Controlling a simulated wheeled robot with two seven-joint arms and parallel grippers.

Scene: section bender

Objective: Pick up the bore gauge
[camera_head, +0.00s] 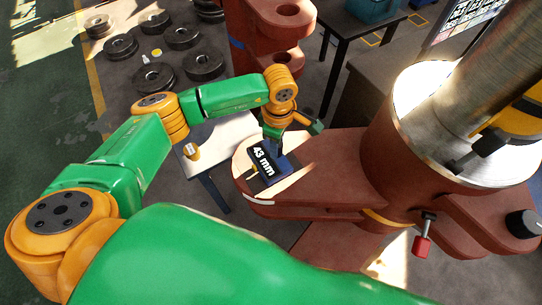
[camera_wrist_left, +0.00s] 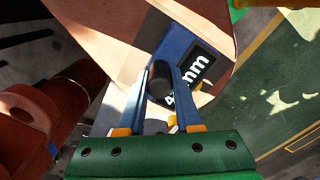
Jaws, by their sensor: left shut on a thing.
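The bore gauge (camera_head: 263,163) shows as a dark piece with a white "43 mm" label and a blue part beside it. It is at the rounded end of the red-brown machine arm (camera_head: 318,160). My left gripper (camera_head: 275,146) comes down on it from above. In the left wrist view, the blue fingers (camera_wrist_left: 161,75) are shut around a dark round part of the bore gauge (camera_wrist_left: 160,88), with its label just to the right. Whether the gauge touches the surface under it I cannot tell. My right gripper is not in view.
The large machine column (camera_head: 440,110) stands right of the gauge, with a red-handled lever (camera_head: 422,246). A small light table (camera_head: 222,143) is to the left, holding a yellow item (camera_head: 192,152). Several dark rollers (camera_head: 153,77) lie on the floor behind.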

